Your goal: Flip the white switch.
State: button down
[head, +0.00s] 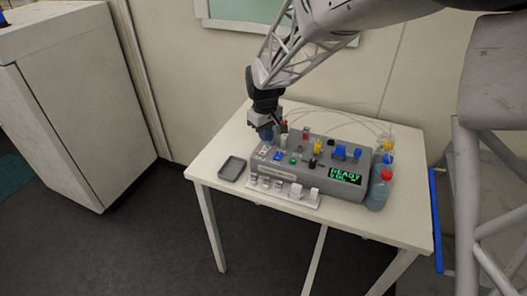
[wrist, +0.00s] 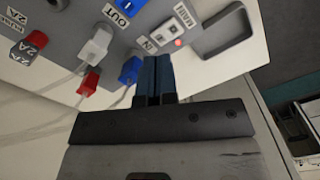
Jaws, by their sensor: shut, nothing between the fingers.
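The grey bioreactor control box (head: 312,168) stands on the white table. In the wrist view, a small whitish block that looks like the white switch (wrist: 164,33) sits on the panel between the IN and MAIN labels, beside a small red light (wrist: 178,43). My gripper (wrist: 155,62) is shut and empty, its two dark blue fingers side by side. The fingertips appear just short of the switch in the picture; I cannot tell whether they touch the panel. In the head view my gripper (head: 266,134) is over the box's left end and partly hides it.
A blue plug (wrist: 130,70), a white plug (wrist: 96,46) and a red plug (wrist: 88,84) stand near the fingers. A grey tray (head: 231,168) lies left of the box.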

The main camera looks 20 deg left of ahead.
aim_at(267, 151)
jog(key=shift+r, duration=1.3)
jog(key=shift+d+r, duration=0.25)
jog(key=shift+d, duration=0.2)
jog(key=s+d+r+m, duration=0.2)
jog(key=s+d+r, duration=0.15)
jog(key=d, duration=0.55)
jog(key=s+d+r+m+t, duration=0.15)
jog(key=d+r, duration=0.25)
jog(key=d, duration=0.4)
jog(key=s+d+r+m, duration=0.2)
jog(key=s+d+r, duration=0.1)
jog(key=d, duration=0.6)
jog(key=s+d+m+t, duration=0.1)
jog(key=s+d+m, duration=0.5)
jog(key=s+d, duration=1.2)
jog(key=s, duration=0.3)
jog(key=shift+s+d+r+m, duration=0.15)
jog(key=shift+s+d+m, duration=0.1)
jog(key=shift+m, duration=0.1)
